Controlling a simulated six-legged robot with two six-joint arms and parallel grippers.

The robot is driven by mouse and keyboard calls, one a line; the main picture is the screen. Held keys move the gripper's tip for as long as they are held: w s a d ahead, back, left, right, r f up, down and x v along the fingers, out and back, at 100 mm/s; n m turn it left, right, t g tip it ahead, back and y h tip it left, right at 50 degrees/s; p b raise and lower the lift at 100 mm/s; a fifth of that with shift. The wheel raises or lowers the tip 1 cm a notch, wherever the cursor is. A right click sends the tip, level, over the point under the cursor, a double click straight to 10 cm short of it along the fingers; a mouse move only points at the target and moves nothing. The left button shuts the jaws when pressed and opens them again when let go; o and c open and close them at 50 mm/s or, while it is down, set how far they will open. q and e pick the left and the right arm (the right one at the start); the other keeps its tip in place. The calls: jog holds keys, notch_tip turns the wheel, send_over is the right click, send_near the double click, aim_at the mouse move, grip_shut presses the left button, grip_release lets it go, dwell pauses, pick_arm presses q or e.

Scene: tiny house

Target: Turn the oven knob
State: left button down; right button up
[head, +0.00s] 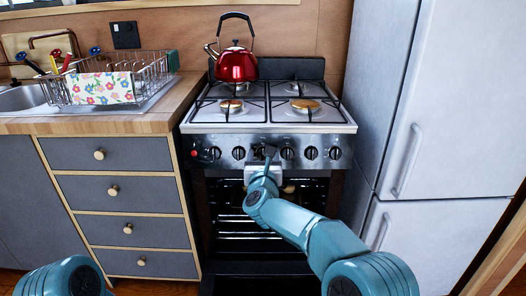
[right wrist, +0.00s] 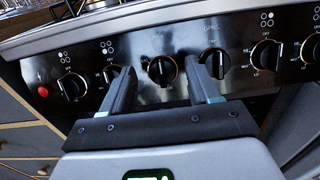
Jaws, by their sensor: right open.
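The oven (head: 222,144) has a row of black knobs along its shiny front panel. In the right wrist view, one black knob (right wrist: 162,70) lies between the two fingers of my right gripper (right wrist: 165,76), with space on both sides. The fingers are spread, and I cannot tell how near their tips are to the panel. Another knob (right wrist: 216,62) is beside the right finger, partly behind it. In the head view my right gripper (head: 266,160) is in front of the panel's middle and hides part of it. My left gripper is out of view.
A red kettle (head: 236,64) stands on the back left of the stove top. A fridge (head: 440,110) is close on the right. A drawer cabinet (head: 120,155) and a counter with a dish rack (head: 150,75) are on the left. A red button (right wrist: 43,91) is at the panel's left.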

jog(key=shift+w+p, duration=0.3)
jog(key=shift+w, duration=0.9)
jog(key=c, duration=1)
